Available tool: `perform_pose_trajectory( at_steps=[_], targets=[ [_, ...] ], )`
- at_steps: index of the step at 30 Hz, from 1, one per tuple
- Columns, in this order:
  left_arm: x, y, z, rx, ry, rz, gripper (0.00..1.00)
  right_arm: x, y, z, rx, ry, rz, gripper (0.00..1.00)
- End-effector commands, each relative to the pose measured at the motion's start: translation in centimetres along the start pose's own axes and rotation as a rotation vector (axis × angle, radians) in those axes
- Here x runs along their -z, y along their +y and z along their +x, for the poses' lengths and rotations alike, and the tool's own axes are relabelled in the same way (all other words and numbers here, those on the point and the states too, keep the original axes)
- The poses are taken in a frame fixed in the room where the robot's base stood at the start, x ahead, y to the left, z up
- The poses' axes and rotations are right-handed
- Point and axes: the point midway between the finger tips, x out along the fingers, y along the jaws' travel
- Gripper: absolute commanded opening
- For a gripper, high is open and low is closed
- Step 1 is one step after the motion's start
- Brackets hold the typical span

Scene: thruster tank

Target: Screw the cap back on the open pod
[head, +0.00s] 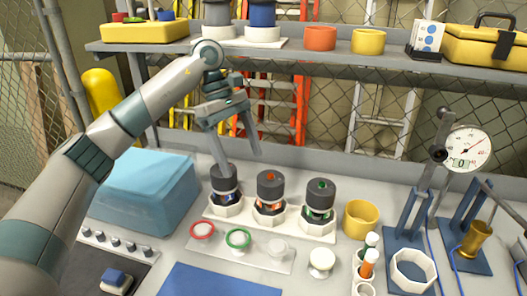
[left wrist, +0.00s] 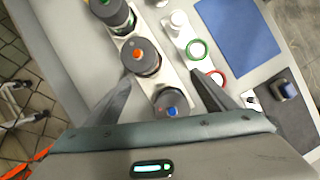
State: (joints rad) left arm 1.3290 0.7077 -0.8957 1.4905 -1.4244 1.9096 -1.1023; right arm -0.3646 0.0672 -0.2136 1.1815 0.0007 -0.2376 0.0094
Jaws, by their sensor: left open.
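Three dark pods stand upright in a white rack: the left pod (head: 223,180), the middle pod with an orange dot (head: 270,187) and the right pod with a green dot (head: 320,192). The left one shows a blue dot in the left wrist view (left wrist: 172,111). I cannot tell which pod is open. A small white knob-like piece (head: 321,260), possibly a cap, sits in front of the rack. My left gripper (head: 238,160) is open and empty, pointing down above the left pod; one finger partly overlaps it in the head view. My right gripper is out of view.
A pale plate in front of the rack holds a red ring (head: 202,230) and a green ring (head: 238,238). A yellow cup (head: 361,219), tube holder and dial gauge (head: 468,150) stand right. A blue box (head: 150,190) stands left. A blue mat (head: 215,282) lies in front.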

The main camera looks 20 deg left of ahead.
Motion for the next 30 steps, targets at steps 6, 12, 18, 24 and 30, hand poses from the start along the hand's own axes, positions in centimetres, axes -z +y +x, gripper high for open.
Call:
perform_pose_trajectory(
  at_steps=[6,12,18,24,30],
  targets=[
    [-4.0,0.9,-0.5,-0.001,0.001,0.004,0.77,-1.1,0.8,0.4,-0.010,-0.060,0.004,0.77],
    [-6.3,1.5,-1.0,0.000,0.001,0.001,0.77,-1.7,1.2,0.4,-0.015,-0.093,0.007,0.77],
    [-7.0,1.6,-1.2,0.000,0.001,-0.001,0.77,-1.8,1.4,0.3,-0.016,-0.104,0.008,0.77],
    [-7.0,1.6,-1.2,0.000,0.001,-0.001,0.77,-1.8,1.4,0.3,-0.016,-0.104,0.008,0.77],
    [-6.9,1.6,-1.4,-0.001,0.007,-0.014,0.78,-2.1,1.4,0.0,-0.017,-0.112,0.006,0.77]
  ],
)
